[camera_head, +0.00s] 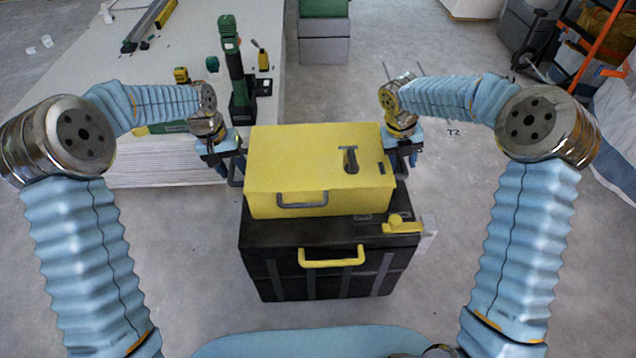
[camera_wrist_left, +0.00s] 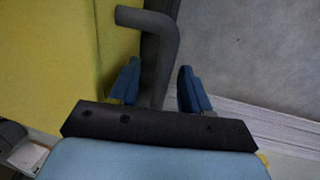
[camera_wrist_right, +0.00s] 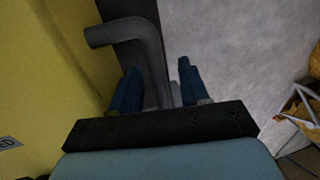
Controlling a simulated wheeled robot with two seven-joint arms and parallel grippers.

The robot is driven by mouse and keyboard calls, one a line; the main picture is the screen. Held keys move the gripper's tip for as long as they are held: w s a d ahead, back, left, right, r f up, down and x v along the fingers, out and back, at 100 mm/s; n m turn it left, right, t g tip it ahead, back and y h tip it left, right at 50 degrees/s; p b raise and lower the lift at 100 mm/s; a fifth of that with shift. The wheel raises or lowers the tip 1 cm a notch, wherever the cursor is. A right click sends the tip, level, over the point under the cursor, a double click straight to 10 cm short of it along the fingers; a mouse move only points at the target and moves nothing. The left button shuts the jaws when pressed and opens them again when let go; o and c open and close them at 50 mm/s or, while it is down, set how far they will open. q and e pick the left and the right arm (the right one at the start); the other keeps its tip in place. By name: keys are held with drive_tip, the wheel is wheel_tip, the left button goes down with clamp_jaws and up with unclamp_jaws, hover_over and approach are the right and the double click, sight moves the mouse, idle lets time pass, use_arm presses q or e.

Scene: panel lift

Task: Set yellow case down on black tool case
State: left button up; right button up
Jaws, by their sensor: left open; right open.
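The yellow case (camera_head: 310,165) rests on top of the black tool case (camera_head: 330,275), which stands on the floor with a yellow handle on its front. The yellow case lies flat, with a grey handle on its near side. My left gripper (camera_head: 228,168) is open at the yellow case's left side; in the left wrist view its fingers (camera_wrist_left: 157,88) stand on either side of a dark grey bar handle (camera_wrist_left: 160,50). My right gripper (camera_head: 402,158) is open at the right side; in the right wrist view its fingers (camera_wrist_right: 160,88) stand around a similar handle (camera_wrist_right: 150,45).
A stack of pale panels (camera_head: 200,60) lies at the left with a green-black tool (camera_head: 235,70) and small tools on it. A green and grey box stack (camera_head: 324,35) stands behind. Shelving with orange parts (camera_head: 590,50) is at the right. Floor at right is partly clear.

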drive_tip(key=shift+r, duration=0.15)
use_arm(q)
wheel_tip(320, 180, up, 8)
drive_tip(key=a, duration=0.1)
drive_tip(key=shift+a+f, duration=0.15)
drive_tip(key=shift+f, duration=0.1)
use_arm(e)
drive_tip(key=v, duration=1.1)
drive_tip(key=shift+r, duration=0.35)
drive_tip(key=shift+a, duration=0.1)
